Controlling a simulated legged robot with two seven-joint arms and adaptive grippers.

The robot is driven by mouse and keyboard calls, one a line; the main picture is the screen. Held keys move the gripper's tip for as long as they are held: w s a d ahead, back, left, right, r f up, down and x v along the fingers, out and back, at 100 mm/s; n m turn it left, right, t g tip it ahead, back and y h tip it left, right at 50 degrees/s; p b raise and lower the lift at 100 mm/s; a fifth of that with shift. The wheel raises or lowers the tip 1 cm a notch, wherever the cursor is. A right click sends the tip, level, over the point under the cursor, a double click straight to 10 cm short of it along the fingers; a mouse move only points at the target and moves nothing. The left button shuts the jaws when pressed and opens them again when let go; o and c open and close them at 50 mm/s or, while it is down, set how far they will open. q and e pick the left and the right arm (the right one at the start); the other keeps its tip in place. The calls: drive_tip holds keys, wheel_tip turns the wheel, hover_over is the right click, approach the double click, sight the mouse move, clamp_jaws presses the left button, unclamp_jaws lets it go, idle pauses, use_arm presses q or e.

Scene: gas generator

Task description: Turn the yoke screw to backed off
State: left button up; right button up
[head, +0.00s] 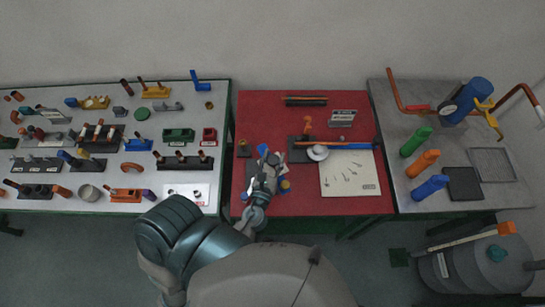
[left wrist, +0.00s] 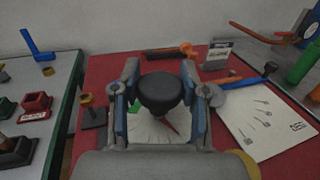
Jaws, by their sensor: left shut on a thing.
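A black round knob (left wrist: 160,92) stands between the fingers of my left gripper (left wrist: 160,80) in the left wrist view. The gripper is shut on it, one finger on each side. Under the knob a pale dial face (left wrist: 147,130) with a dark red pointer (left wrist: 171,127) partly shows. In the head view my left gripper (head: 267,160) is over the left part of the red table (head: 265,107) and hides the knob. No label marks the knob as the yoke screw. My right gripper is not in view.
A small post with a brass-coloured top (head: 243,148) stands close left of the gripper. A white sheet (head: 350,175), a blue bar (head: 345,146) and a sign (head: 342,118) are to the right. The right bench (head: 395,150) holds coloured bottles and a blue cylinder (head: 470,97).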

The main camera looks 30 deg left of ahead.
use_arm(q)
drive_tip(key=shift+d+f, duration=0.15)
drive_tip(key=shift+f, duration=0.1)
drive_tip(key=o, duration=1)
drive_tip(key=shift+s, duration=0.1)
drive_tip(key=shift+o, duration=0.8)
drive_tip(key=shift+r, duration=0.1)
drive_tip(key=shift+d+r, duration=0.15)
drive_tip(key=shift+d, duration=0.05)
drive_tip(key=v, duration=1.2)
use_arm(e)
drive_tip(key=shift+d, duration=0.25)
use_arm(q)
drive_tip(key=shift+s, duration=0.15)
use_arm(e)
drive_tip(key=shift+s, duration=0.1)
